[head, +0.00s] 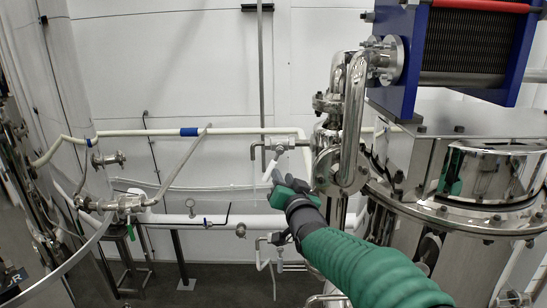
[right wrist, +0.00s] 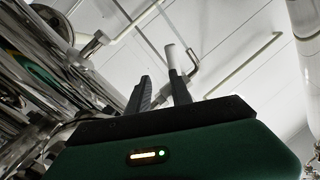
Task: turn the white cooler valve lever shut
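In the right wrist view, the two dark fingers (right wrist: 159,76) stand apart with an empty gap. The white lever (right wrist: 176,56) shows just beyond the tip of the right-hand finger, not between the fingers. I cannot tell whether they touch. My left gripper is not in view.
A steel tank (head: 475,195) and curved steel pipes (head: 354,120) stand close on the right, beside my right arm. A blue-framed unit (head: 462,45) is above. A lower white pipe (head: 180,220) with a gauge runs along the wall. A steel valve assembly (head: 125,203) is at left.

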